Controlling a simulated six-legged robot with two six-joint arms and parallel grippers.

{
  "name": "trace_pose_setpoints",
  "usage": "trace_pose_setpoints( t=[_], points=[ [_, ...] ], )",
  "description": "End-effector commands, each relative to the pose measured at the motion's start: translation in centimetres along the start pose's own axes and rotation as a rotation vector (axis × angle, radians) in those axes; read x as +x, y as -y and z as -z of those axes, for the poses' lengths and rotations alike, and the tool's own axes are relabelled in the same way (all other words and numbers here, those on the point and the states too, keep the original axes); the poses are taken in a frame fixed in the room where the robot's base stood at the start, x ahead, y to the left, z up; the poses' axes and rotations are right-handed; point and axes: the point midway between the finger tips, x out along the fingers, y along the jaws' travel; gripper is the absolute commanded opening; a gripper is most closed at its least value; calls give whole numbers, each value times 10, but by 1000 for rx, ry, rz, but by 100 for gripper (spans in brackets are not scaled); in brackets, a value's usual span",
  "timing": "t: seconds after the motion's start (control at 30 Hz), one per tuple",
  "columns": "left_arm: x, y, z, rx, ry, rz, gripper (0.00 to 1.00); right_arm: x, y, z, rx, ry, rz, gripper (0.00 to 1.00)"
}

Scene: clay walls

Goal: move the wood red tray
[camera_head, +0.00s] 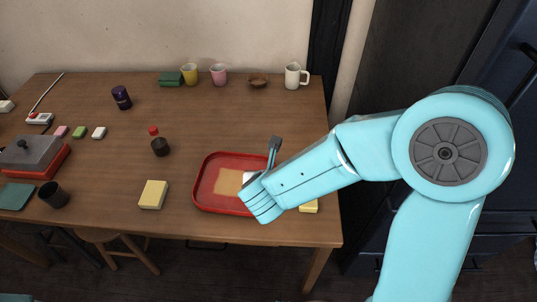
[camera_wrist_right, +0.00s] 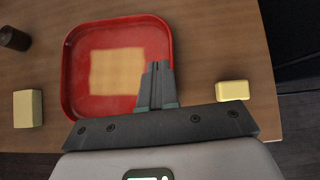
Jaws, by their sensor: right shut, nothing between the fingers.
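The red tray (camera_head: 205,190) lies flat on the wooden table near its front edge, with a tan wood-coloured square (camera_wrist_right: 117,72) in the middle of its floor. In the wrist view the whole tray (camera_wrist_right: 76,85) shows except its lower right part, hidden behind my fingers. My right gripper (camera_wrist_right: 157,68) is shut and empty, its fingers over the right side of the tray. In the head view my right gripper (camera_head: 274,150) and forearm cover the tray's right side. I cannot tell whether the fingers touch it. My left gripper is not in view.
A yellow block (camera_head: 153,194) is left of the tray; another (camera_head: 309,207) is to its right, partly behind my arm. A red-capped bottle (camera_head: 159,143) stands behind left. Cups, including a white mug (camera_head: 294,76), line the back edge. The table between is clear.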

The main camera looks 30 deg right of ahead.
Motion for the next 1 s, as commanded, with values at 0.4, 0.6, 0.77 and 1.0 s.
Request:
trace_pose_setpoints(
  t=[0.4, 0.6, 0.77, 1.0],
  points=[
    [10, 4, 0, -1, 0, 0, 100, 52, 1, 8, 0, -3, 3, 0],
    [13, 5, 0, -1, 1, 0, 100, 94, 0, 7, 1, -2, 2, 0],
    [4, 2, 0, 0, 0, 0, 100, 111, 0, -13, 3, 0, 0, 0],
    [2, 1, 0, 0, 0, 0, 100, 124, 0, -25, 1, 0, -2, 0]
  ],
)
